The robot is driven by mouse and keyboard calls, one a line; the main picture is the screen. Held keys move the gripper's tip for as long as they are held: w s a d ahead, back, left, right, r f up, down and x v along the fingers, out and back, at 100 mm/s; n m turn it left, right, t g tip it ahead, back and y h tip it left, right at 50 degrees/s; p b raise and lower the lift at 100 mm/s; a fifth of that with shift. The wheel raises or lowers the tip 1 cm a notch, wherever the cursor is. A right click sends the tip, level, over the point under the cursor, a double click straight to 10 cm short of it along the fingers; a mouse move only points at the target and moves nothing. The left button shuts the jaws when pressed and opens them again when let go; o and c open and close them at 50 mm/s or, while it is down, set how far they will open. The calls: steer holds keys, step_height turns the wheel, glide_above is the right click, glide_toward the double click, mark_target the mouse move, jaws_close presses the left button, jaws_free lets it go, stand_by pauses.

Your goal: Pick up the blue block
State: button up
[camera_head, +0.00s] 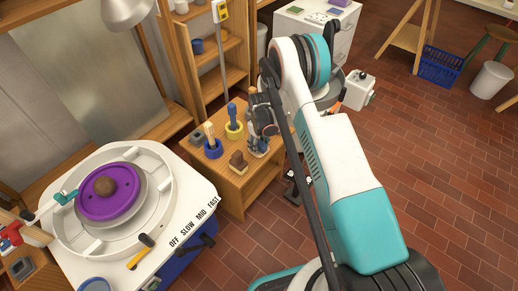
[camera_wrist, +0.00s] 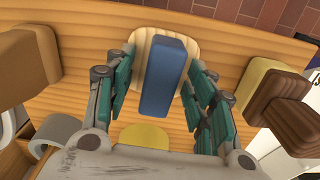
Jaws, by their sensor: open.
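In the wrist view the blue block (camera_wrist: 165,78) stands out between my open fingers, lying over a ribbed cream-coloured piece (camera_wrist: 142,48) on a wooden top. My gripper (camera_wrist: 160,62) has one finger on each side of the block, with a visible gap to the block on both sides. In the head view my gripper (camera_head: 262,142) is low over the right side of a small wooden stand (camera_head: 236,185). I cannot make out the blue block there, as my gripper and arm cover that spot.
In the wrist view, a brown block (camera_wrist: 28,58) is at left, a cream and brown block (camera_wrist: 288,98) at right, and a yellow piece (camera_wrist: 143,137) below.

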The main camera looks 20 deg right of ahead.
mark_target(259, 142)
jaws_close()
steer(key=shift+r, duration=0.15)
step_height(259, 142, up, 20)
steer(key=p, duration=0.6)
steer(key=shift+p, duration=0.4)
